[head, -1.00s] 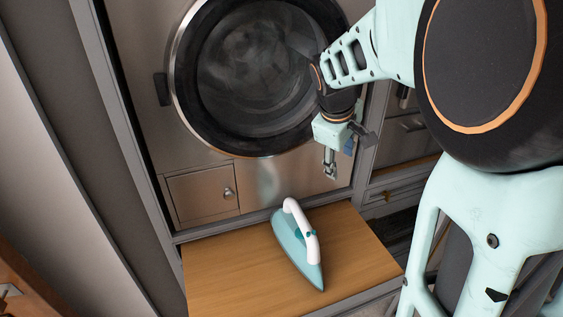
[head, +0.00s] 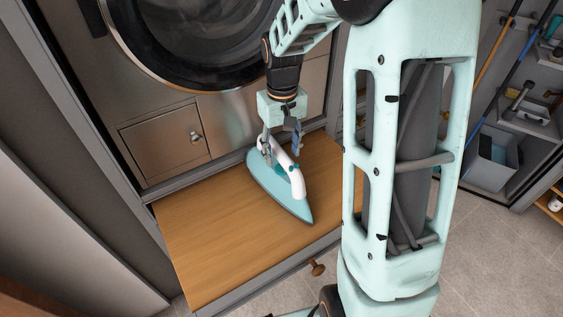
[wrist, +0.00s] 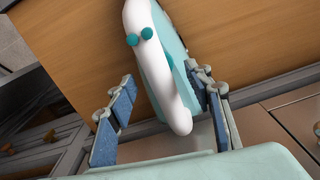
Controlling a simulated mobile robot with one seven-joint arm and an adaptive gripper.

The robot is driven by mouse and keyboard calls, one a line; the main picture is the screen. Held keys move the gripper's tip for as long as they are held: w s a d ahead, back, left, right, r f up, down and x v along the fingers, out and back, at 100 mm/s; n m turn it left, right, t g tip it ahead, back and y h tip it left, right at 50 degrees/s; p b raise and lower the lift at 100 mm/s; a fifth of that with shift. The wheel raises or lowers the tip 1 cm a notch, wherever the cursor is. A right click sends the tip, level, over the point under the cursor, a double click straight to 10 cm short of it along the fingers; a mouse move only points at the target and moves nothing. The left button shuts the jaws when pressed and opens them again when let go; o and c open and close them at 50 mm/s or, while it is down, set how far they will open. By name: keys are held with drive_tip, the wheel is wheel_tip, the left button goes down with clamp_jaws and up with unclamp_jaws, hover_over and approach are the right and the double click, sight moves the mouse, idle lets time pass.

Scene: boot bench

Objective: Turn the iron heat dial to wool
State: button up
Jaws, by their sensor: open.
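The iron (head: 272,191) stands on the wooden board, teal with a white handle (head: 296,180). The handle also shows large in the wrist view (wrist: 158,75), with two small teal knobs (wrist: 139,37) on it. A teal part shows beneath the handle; I cannot tell which part is the heat dial, and no wool marking is readable. My gripper (head: 281,153) is open over the rear end of the iron. In the wrist view my gripper (wrist: 165,108) has its blue-padded fingers spread on either side of the handle's end, apart from it, with nothing held.
The wooden board (head: 205,235) is a pulled-out shelf with bare room left of the iron. A round-doored appliance (head: 205,35) and a small metal hatch (head: 165,145) rise behind it. Shelves with tools (head: 515,110) stand at the right. Tiled floor (head: 490,255) lies in front.

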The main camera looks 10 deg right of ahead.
sight(282, 169)
drive_tip(key=shift+f, duration=2.1)
drive_tip(key=shift+c, duration=0.6)
drive_tip(key=c, duration=1)
drive_tip(key=shift+m, duration=0.3)
drive_tip(key=shift+c, duration=0.2)
